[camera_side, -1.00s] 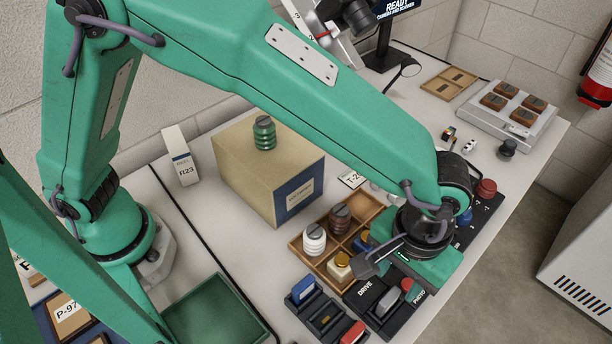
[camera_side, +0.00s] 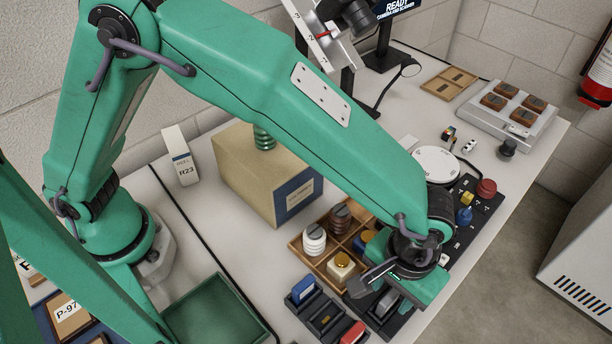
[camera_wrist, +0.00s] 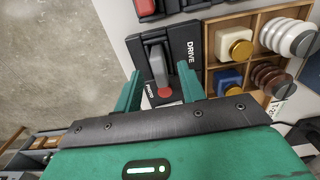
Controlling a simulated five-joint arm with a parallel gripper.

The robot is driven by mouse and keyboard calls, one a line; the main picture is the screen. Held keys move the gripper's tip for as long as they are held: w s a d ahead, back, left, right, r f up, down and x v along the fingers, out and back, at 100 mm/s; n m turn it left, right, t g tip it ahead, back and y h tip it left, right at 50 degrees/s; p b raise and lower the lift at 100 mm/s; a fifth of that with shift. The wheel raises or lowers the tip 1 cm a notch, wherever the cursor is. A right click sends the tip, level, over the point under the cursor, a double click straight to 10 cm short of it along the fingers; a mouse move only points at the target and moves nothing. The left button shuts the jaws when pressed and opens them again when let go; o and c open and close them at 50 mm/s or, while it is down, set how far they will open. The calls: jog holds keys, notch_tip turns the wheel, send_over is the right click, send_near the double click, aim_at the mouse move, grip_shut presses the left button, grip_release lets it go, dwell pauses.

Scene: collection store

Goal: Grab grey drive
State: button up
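The grey drive (camera_wrist: 157,60) stands in a black dock marked DRIVE (camera_wrist: 181,45) in the wrist view. A red button (camera_wrist: 164,92) sits at the dock's near end. My gripper (camera_wrist: 159,69) is open, with one green finger to the left of the drive and one to the right. A gap shows between the fingers and the drive; I cannot tell the height difference. In the side view, the drive (camera_side: 387,303) is partly hidden under my gripper (camera_side: 395,285), which hangs over the dock.
A wooden tray (camera_side: 296,244) with white, brown, yellow and blue pieces stands close beside the gripper. Another dock (camera_side: 323,318) with blue and red drives is to the left. A green tray (camera_side: 213,312) lies farther left. The table's front edge is near on the right.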

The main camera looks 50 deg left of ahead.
jog(key=shift+f, duration=1.35)
grip_shut()
